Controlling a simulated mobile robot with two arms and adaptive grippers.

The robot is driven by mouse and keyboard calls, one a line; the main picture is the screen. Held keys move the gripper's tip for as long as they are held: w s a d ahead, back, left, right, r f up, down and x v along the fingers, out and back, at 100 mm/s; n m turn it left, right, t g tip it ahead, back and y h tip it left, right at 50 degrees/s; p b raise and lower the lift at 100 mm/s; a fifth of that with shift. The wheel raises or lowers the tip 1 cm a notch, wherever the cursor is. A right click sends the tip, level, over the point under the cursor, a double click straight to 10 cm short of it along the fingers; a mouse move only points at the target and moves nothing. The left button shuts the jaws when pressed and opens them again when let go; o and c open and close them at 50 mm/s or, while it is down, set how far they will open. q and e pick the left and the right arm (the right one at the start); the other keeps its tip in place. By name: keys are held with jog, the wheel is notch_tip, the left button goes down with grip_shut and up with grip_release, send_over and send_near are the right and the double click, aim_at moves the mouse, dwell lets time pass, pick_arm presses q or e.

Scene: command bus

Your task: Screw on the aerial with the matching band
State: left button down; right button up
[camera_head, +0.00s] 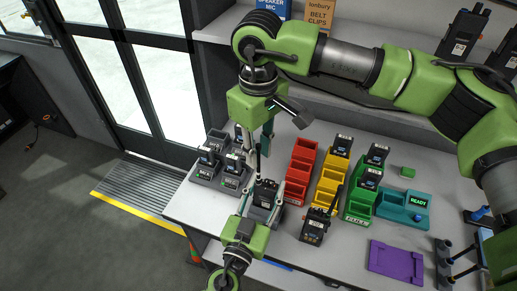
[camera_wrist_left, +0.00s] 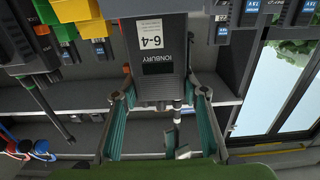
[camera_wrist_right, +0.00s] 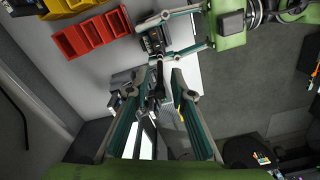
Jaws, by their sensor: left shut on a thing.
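My left gripper (camera_head: 262,200) is shut on a dark radio (camera_head: 265,193), one finger on each side. In the left wrist view the radio (camera_wrist_left: 164,62) appears upside down, with a white label 6-4 and the name IONBURY. A thin black aerial (camera_head: 258,163) rises from the radio's top; in the left wrist view it (camera_wrist_left: 177,117) lines up with a stub and shows a pale band. Whether it is fully seated cannot be told. My right gripper (camera_head: 258,143) points down above the radio. Its fingers (camera_wrist_right: 165,80) stand apart with the aerial between them.
Red (camera_head: 301,165), yellow (camera_head: 329,183) and green bins (camera_head: 360,203) stand right of the radio, some holding radios. Other radios (camera_head: 230,172) stand in chargers at the left. Another radio (camera_head: 316,227) stands in front. A purple tray (camera_head: 396,262) and teal READY station (camera_head: 403,207) lie right.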

aim_at(259, 177)
jog(key=shift+f, duration=4)
grip_shut()
